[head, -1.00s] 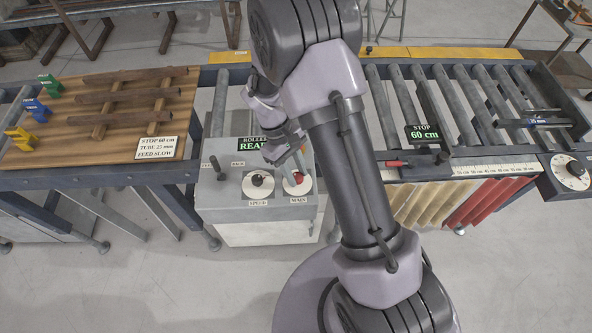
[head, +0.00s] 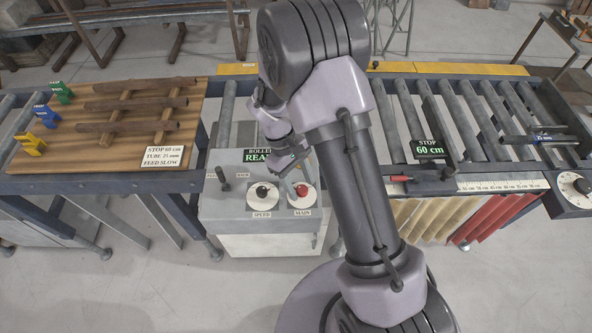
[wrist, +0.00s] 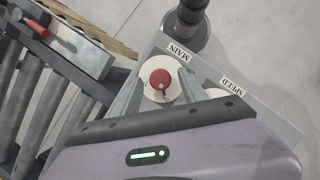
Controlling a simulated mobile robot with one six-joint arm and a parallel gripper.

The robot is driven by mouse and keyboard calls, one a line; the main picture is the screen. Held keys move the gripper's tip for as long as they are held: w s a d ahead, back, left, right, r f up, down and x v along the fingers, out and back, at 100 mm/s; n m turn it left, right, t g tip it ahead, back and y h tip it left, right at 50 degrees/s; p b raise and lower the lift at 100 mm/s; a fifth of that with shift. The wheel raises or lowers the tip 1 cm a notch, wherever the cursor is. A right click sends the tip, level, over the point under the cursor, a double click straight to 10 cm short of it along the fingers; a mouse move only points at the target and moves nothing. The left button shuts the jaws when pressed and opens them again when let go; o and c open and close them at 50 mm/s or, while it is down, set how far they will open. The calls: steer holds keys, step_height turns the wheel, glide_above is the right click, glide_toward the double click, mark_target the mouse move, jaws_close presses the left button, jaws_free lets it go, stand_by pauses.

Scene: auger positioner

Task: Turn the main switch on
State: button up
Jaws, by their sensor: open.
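The main switch (head: 302,190) is a red knob on a white round plate, on top of the grey control box, above the MAIN label. In the wrist view the red knob (wrist: 160,80) lies between the two fingers of my gripper (wrist: 158,85). The gripper is open, with one finger on each side of the knob. I cannot tell whether a finger touches it. In the head view my gripper (head: 293,168) is over the switch, partly hidden by my own arm. The knob's small pointer is too small to read surely.
The black SPEED knob (head: 262,190) is just left of the main switch. A lever (head: 222,178) stands at the box's left. A display (head: 262,156) reads READY in part. A wooden board with tubes (head: 140,110) lies left, a roller conveyor (head: 460,110) right.

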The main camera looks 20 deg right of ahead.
steer(key=p+v, duration=0.2)
steer(key=v, duration=1.4)
steer(key=shift+r, duration=0.4)
